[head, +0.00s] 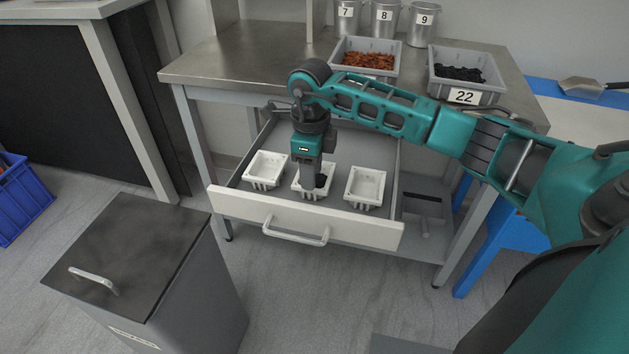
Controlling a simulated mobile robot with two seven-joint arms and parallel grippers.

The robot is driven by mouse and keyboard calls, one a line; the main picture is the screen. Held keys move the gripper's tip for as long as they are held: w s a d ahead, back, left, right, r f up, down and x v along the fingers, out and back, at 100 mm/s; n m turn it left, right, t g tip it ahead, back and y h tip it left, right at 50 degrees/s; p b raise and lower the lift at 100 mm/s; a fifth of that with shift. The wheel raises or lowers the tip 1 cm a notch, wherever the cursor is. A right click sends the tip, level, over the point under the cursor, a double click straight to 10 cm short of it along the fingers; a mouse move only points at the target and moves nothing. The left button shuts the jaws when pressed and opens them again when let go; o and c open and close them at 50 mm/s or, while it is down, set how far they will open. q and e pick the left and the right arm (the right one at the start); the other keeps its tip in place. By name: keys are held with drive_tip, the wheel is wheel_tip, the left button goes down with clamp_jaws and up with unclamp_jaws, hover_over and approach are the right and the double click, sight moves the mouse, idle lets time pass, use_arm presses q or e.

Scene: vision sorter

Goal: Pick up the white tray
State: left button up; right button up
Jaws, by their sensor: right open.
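Three small white trays sit in a row in an open drawer (380,235) under the metal table. The left tray (265,170), the middle tray (313,191) and the right tray (365,187) are apart from each other. My right gripper (317,182) points down over the middle tray, its fingers hiding part of it. The right gripper is open; whether its fingers touch the tray cannot be told. My left gripper is not in view.
The metal table (250,60) carries a grey bin of orange-brown pieces (368,60), a grey bin of black pieces (459,74) labelled 22, and numbered metal cans (383,18). A dark-lidded bin (135,250) stands front left. A blue crate (20,200) lies far left.

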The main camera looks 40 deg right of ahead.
drive_tip(key=f, duration=0.4)
drive_tip(key=shift+w+a+b, duration=0.1)
drive_tip(key=shift+a+b, duration=0.15)
drive_tip(key=shift+b, duration=0.1)
clamp_jaws()
